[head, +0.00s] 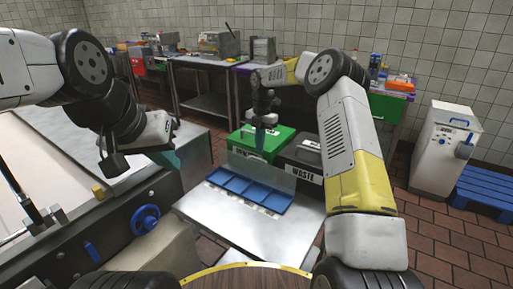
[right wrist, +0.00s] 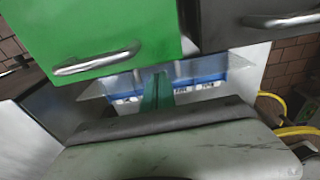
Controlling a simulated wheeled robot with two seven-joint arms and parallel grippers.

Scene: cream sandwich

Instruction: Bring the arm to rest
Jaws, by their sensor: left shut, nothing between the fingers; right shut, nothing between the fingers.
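My right arm reaches forward from the right side of the head view and bends down at its far end. My left arm comes in from the left over the machine edge. Its gripper (head: 190,155) appears as a teal shape by the machine's far corner, shut and empty, partly hidden by the wrist.
A metal table (head: 235,230) holds a blue tray (head: 235,190) with a clear panel. A green bin (head: 275,137) and a dark waste bin (head: 300,170) stand behind. A conveyor-like machine (head: 120,220) lies left. A white cabinet (head: 440,150) and blue pallet (head: 485,190) stand right.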

